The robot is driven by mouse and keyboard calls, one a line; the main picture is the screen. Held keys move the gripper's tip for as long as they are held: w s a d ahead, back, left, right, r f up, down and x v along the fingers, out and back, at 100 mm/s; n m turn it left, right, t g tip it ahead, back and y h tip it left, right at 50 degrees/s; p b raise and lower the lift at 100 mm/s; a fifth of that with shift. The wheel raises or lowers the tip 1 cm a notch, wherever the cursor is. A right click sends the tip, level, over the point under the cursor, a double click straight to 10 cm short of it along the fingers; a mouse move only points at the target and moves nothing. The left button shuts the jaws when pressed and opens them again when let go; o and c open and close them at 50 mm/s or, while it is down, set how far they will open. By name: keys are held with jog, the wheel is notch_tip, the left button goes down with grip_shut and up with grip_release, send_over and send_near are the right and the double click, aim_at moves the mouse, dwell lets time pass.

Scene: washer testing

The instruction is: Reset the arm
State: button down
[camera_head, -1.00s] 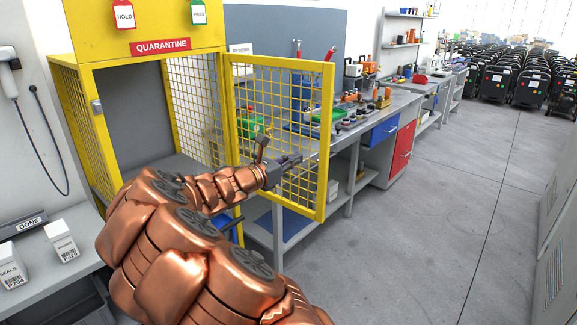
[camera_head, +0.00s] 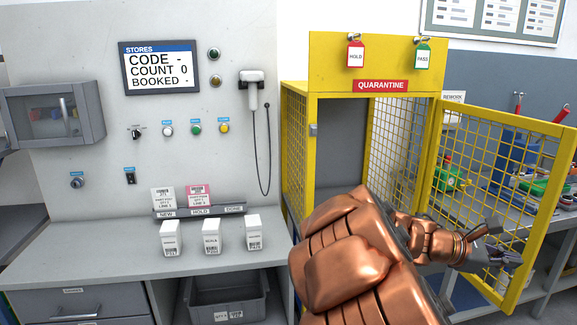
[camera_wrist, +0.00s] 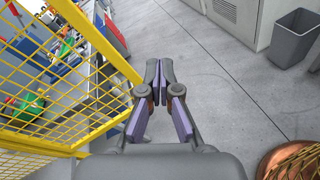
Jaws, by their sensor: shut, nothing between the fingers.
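My copper arm reaches up from the bottom right in the head view. My gripper (camera_head: 497,254) is in front of the open yellow mesh door of the quarantine cage, at the right. In the wrist view my gripper (camera_wrist: 160,75) has its fingertips together with nothing between them, above the grey floor. The yellow mesh door (camera_wrist: 75,105) is close on its left side. Whether the gripper touches the mesh cannot be told.
The quarantine cage (camera_head: 378,60) stands open, its door (camera_head: 560,170) swung right. A bench (camera_head: 110,255) with three small white boxes (camera_head: 212,238) is at left. The wrist view shows a grey bin (camera_wrist: 297,38) and clear floor.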

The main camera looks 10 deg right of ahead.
jog(key=s+a+f+m+y, duration=0.3)
jog(key=s+a+f+y, duration=0.1)
jog(key=a, duration=0.8)
jog(key=s+a+f+m+t+y+p, duration=0.1)
jog(key=s+a+f+m+y, duration=0.2)
jog(key=a, duration=0.9)
jog(key=s+a+f+m+t+y, duration=0.1)
jog(key=s+a+f+m+y, duration=0.3)
jog(key=a, duration=0.9)
jog(key=s+f+y, duration=0.1)
jog(key=s+y, duration=0.2)
jog(key=s, duration=0.2)
jog(key=shift+s+y, duration=0.2)
jog(key=shift+y, duration=0.2)
jog(key=shift+d, duration=0.2)
